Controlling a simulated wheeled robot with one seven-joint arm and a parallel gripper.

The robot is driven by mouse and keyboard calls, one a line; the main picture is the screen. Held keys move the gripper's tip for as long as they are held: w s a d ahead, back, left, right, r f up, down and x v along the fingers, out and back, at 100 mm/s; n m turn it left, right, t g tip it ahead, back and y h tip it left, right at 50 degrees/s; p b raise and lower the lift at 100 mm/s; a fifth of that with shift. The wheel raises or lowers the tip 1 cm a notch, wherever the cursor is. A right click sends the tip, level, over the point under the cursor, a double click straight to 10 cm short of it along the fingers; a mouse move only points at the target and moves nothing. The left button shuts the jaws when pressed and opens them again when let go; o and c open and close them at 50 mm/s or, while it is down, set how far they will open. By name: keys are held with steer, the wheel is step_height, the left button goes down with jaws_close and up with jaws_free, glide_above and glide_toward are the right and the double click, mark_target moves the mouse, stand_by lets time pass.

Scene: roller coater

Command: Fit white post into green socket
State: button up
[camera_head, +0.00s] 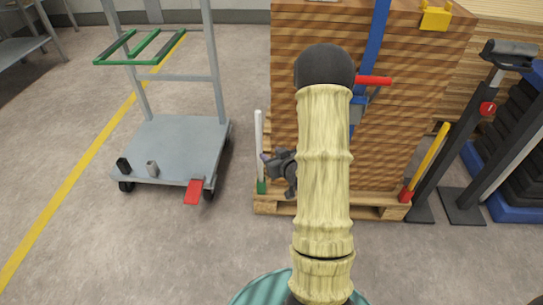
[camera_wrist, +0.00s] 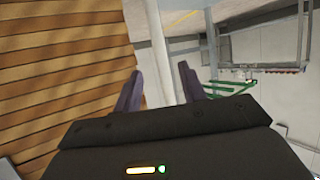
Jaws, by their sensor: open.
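The white post (camera_head: 258,133) stands upright at the left front corner of the wooden pallet. Its lower end meets the green socket (camera_head: 261,187); whether it is fully seated I cannot tell. My gripper (camera_head: 266,160) is beside the lower part of the post, a little above the socket. In the wrist view my gripper (camera_wrist: 159,88) is open, and the white post (camera_wrist: 160,45) runs between its two fingers. No firm grip shows. The socket is not clear in the wrist view.
The stacked boards (camera_head: 400,100) stand just right of the post on the pallet (camera_head: 375,212). A yellow post (camera_head: 431,150) stands in a red socket (camera_head: 406,194) at the pallet's right corner. A grey trolley (camera_head: 180,145) is to the left, with clear floor between.

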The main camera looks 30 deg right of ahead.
steer(key=shift+a, duration=0.1)
steer(key=s+a+r+g, duration=0.4)
steer(key=s+a+g, duration=0.1)
steer(key=s+a, duration=0.3)
steer(key=s+a+r+g, duration=0.4)
steer(key=s+a+g, duration=0.2)
steer(key=s+a, duration=0.3)
steer(key=shift+s+a+r, duration=0.15)
steer(key=shift+s, duration=0.1)
steer(key=shift+r, duration=0.1)
steer(key=w+r+p+v, duration=0.1)
steer(key=w+p+v, duration=0.3)
steer(key=p+v, duration=1.3)
steer(key=w+p+v, duration=0.3)
steer(key=p+v, duration=1.4)
steer(key=p, duration=0.1)
steer(key=w+r+p+v, duration=0.1)
steer(key=w+p+v, duration=0.3)
steer(key=p+v, duration=1.3)
steer(key=shift+w+r+p, duration=0.3)
steer(key=shift+r+p, duration=0.35)
steer(key=shift+r, duration=0.05)
